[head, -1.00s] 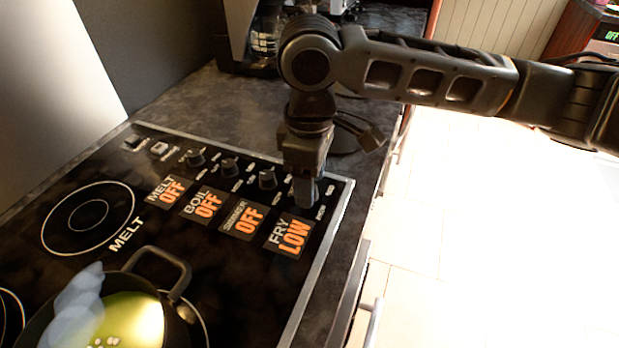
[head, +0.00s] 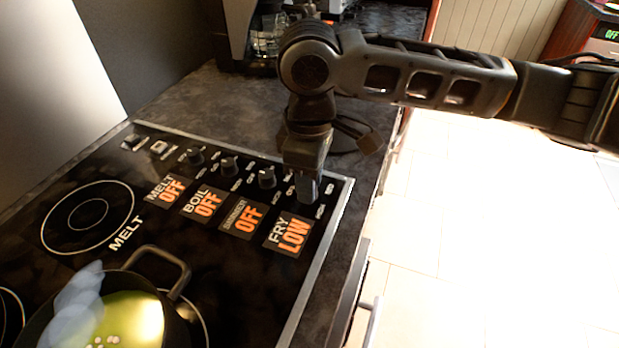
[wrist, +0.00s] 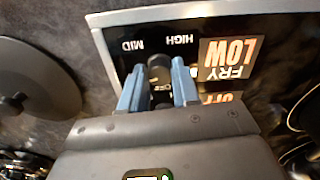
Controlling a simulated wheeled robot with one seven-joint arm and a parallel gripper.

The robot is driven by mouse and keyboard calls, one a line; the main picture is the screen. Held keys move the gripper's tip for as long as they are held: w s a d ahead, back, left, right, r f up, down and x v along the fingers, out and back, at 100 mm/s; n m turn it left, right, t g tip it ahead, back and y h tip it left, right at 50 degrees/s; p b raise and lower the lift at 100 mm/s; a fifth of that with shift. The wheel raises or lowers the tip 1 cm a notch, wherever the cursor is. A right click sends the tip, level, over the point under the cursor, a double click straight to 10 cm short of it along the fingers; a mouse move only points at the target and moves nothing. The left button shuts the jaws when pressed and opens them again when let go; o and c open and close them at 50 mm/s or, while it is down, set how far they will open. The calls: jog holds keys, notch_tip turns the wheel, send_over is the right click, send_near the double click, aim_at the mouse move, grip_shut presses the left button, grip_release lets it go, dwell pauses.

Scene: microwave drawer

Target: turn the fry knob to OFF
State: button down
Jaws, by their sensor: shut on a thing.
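The fry knob (wrist: 158,68) is a small dark knob near the corner of the black stovetop. In the wrist view it sits between the two blue-grey fingers of my gripper (wrist: 158,85). In the head view my gripper (head: 307,190) points down over the fry knob's place and hides it. The gripper is shut on the knob. The fry label (head: 287,235) reads LOW in orange, and it also reads LOW in the wrist view (wrist: 229,58). MID and HIGH marks show around the knob in the wrist view.
Three other knobs, such as the simmer knob (head: 267,177), stand in a row to the left, with labels reading OFF. A pan (head: 130,320) with yellow liquid sits at the front left. A coffee machine (head: 262,35) stands behind. The counter (head: 230,105) between is clear.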

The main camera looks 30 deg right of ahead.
jog(key=shift+n, duration=0.4)
jog(key=n, duration=0.6)
jog(key=shift+n, duration=0.3)
jog(key=n+b, duration=0.1)
jog(key=n, duration=0.5)
jog(key=shift+b, duration=0.35)
jog(key=shift+n, duration=0.4)
jog(key=c, duration=0.8)
grip_release()
jog(key=shift+r, duration=3.95)
